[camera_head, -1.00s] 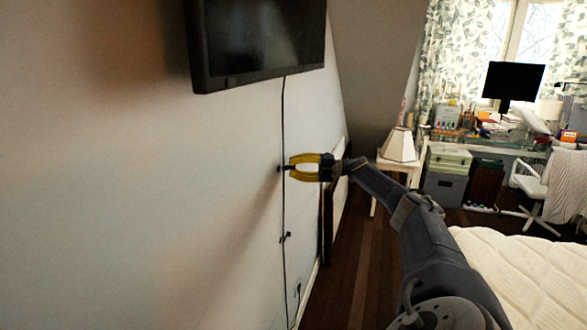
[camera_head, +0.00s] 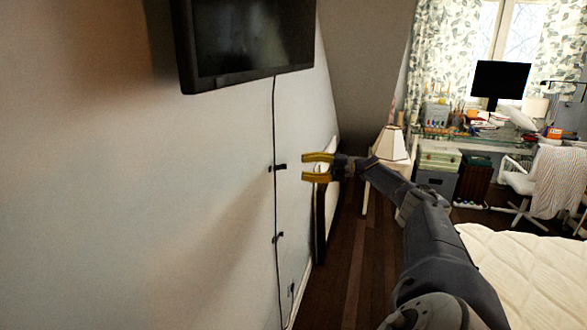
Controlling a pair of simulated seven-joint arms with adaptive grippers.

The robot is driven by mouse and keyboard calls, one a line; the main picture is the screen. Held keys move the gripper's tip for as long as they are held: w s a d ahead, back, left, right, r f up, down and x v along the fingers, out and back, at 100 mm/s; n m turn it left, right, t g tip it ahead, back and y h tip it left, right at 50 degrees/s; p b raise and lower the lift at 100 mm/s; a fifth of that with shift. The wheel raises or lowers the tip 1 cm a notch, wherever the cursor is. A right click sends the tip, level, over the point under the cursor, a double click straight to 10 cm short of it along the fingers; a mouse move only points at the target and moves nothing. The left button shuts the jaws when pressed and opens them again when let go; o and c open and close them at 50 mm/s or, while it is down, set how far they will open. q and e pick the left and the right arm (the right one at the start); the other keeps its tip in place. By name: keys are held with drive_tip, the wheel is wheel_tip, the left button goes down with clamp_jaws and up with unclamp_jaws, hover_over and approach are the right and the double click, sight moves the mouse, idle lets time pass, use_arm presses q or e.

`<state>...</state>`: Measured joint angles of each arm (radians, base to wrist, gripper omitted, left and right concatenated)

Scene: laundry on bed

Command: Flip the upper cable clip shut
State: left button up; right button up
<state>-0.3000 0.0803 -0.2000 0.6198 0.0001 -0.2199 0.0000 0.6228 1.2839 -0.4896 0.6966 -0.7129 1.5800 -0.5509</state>
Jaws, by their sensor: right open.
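The upper cable clip (camera_head: 279,167) is a small dark piece on the white wall, at the black cable (camera_head: 275,130) that hangs down from the television. It sticks out to the right of the cable; I cannot tell whether it is open or shut. A lower clip (camera_head: 278,237) sits further down the same cable. My right gripper (camera_head: 304,168) has yellow fingers pointing left at the upper clip. It is open, empty and a short gap to the right of that clip. My left gripper is not in view.
A wall-mounted television (camera_head: 245,45) is above the clips. A dark frame leans at the wall behind my gripper. A bed (camera_head: 530,270) lies at the lower right, and a lamp (camera_head: 391,145) stands behind my arm. The wall left of the cable is bare.

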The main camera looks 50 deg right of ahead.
sight(286, 167)
drive_tip(key=shift+v, duration=2.25)
drive_tip(key=s+a+f+m+g, duration=0.1)
drive_tip(key=s+a+f, duration=0.3)
drive_tip(key=f, duration=0.5)
drive_tip(key=s+a+f+m+g, duration=0.1)
drive_tip(key=s+a+f, duration=0.3)
drive_tip(key=f, duration=0.5)
wheel_tip(286, 167, up, 18)
drive_tip(key=d+m+t+h, duration=0.3)
drive_tip(key=t+h, duration=0.2)
drive_tip(key=h, duration=0.3)
drive_tip(key=shift+m, duration=0.3)
drive_tip(key=shift+w+a, duration=0.35)
drive_tip(key=shift+w, duration=2.55)
drive_tip(key=shift+w+a, duration=0.4)
drive_tip(key=shift+w, duration=2.55)
drive_tip(key=shift+w+a, duration=0.35)
drive_tip(key=shift+w, duration=2.55)
